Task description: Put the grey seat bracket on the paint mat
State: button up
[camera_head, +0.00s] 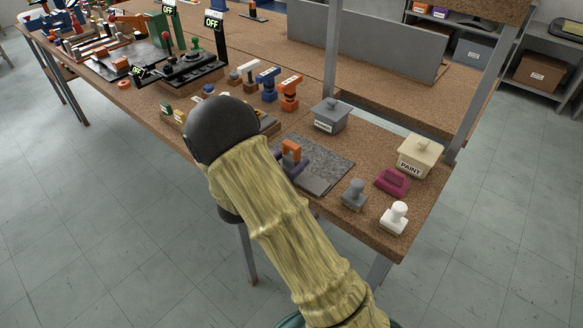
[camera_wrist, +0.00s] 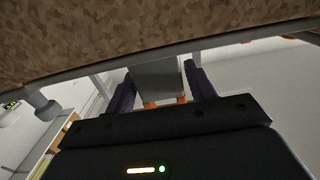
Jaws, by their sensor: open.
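In the head view a speckled grey mat (camera_head: 328,154), likely the paint mat, lies on the near cork bench. A grey stamp-shaped piece (camera_head: 354,194) stands beside it; I cannot tell whether this is the seat bracket. An orange and purple shape and a flat grey plate (camera_head: 318,185) sit at the mat's near edge, partly behind my arm. In the wrist view my gripper (camera_wrist: 160,80) is open, its dark fingers apart. A grey block (camera_wrist: 156,78) shows between them, with orange bits below it; I cannot tell whether the fingers touch it.
A beige box marked PAINT (camera_head: 420,155) and a grey lidded box (camera_head: 331,115) stand by the mat. A magenta piece (camera_head: 391,182) and a white stamp-shaped piece (camera_head: 394,217) are near the right corner. Blue (camera_head: 268,84) and orange (camera_head: 290,92) tools stand behind. A post rises at the back.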

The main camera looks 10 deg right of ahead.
dwell(0.5)
grip_shut()
jog(key=shift+r, duration=0.15)
notch_tip(320, 180, up, 10)
jog(key=shift+f+p, duration=0.1)
jog(key=shift+p, duration=0.3)
jog(key=shift+w+d, duration=0.1)
jog(key=shift+d, duration=0.05)
dwell(0.6)
